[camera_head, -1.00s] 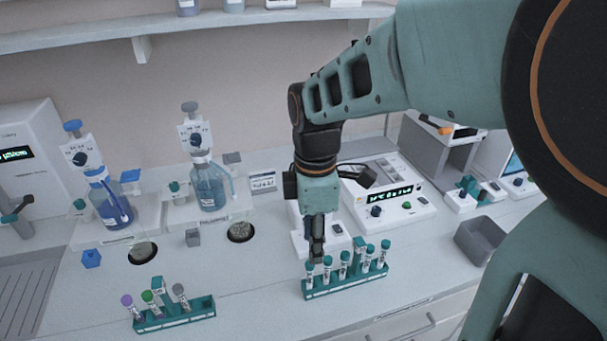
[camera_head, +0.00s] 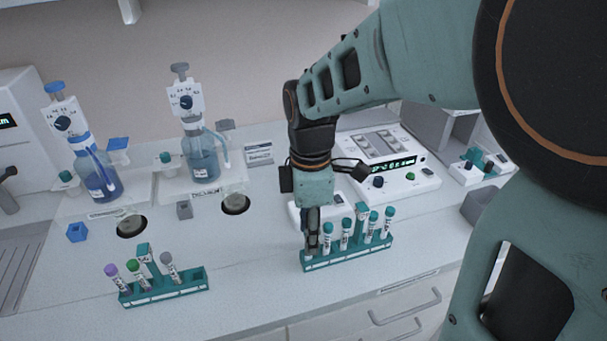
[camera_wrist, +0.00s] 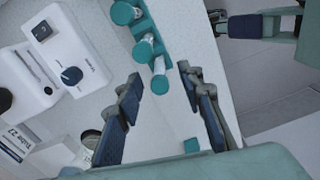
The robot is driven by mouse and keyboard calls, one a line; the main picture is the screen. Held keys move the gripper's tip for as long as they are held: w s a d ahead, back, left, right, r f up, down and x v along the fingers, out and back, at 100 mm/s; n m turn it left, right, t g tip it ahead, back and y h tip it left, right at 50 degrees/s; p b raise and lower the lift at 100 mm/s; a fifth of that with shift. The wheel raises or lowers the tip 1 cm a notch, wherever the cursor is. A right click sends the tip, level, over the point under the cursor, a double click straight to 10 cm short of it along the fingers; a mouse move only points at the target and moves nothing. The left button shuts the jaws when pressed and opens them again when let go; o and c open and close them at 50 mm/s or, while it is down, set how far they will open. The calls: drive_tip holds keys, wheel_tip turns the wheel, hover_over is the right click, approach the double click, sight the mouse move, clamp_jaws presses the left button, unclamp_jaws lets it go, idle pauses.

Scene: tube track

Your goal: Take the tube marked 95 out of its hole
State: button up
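A teal rack (camera_head: 345,258) on the bench front holds a row of tubes with teal caps. Their labels are too small to read, so I cannot tell which is marked 95. My gripper (camera_head: 313,246) points down at the rack's left end and hides most of the leftmost tube there. In the wrist view my gripper (camera_wrist: 158,84) is open, with its two dark fingers apart. A teal tube cap (camera_wrist: 159,86) lies between the fingertips, and I see no clear contact. Another teal cap (camera_wrist: 143,49) shows just beyond it.
A second rack (camera_head: 168,290) with purple, green and grey capped tubes stands at the left front. Bottles with dispensers (camera_head: 203,155) stand behind. A white device with a display (camera_head: 385,165) is behind the right rack. Bench between the racks is clear.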

drive_tip(key=c, duration=0.9)
drive_tip(key=shift+c, duration=0.2)
drive_tip(key=shift+r, duration=0.2)
